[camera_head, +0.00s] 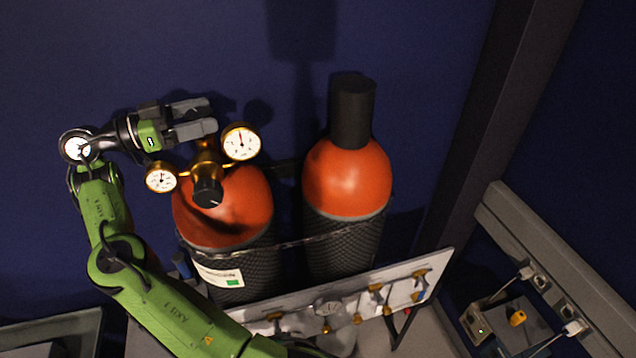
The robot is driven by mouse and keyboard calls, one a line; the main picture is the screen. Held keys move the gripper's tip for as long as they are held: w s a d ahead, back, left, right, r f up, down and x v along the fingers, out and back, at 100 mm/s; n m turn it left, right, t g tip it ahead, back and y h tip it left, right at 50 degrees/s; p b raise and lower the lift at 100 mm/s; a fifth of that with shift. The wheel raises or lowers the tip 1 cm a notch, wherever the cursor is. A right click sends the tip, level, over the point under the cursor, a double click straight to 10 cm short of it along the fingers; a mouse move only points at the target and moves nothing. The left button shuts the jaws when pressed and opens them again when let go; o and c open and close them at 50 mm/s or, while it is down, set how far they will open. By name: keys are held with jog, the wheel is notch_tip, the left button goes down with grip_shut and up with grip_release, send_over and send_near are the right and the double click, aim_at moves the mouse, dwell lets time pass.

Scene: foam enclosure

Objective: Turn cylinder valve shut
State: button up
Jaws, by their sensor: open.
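The left gas cylinder (240,215) has an orange shoulder and a dark mesh-covered body with a white label. A brass valve and regulator assembly (205,160) stands on its top, with a black knob (207,193) facing front and a round gauge on each side. My gripper (211,116) is above and slightly left of this assembly, pointing right. Its two grey fingers are apart, and I see nothing held between them. The fingers overlap the area just above the brass body, so any valve handle behind them is hidden. I cannot tell whether they touch the assembly.
A second orange cylinder (347,180) with a black cap (352,110) stands to the right. A strap crosses both cylinders. A dark post (490,130) and sockets are at right. The blue wall behind is bare.

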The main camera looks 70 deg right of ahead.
jog(key=shift+s+n+t+h, duration=0.1)
jog(key=shift+n+t+h, duration=0.75)
jog(key=shift+t, duration=0.25)
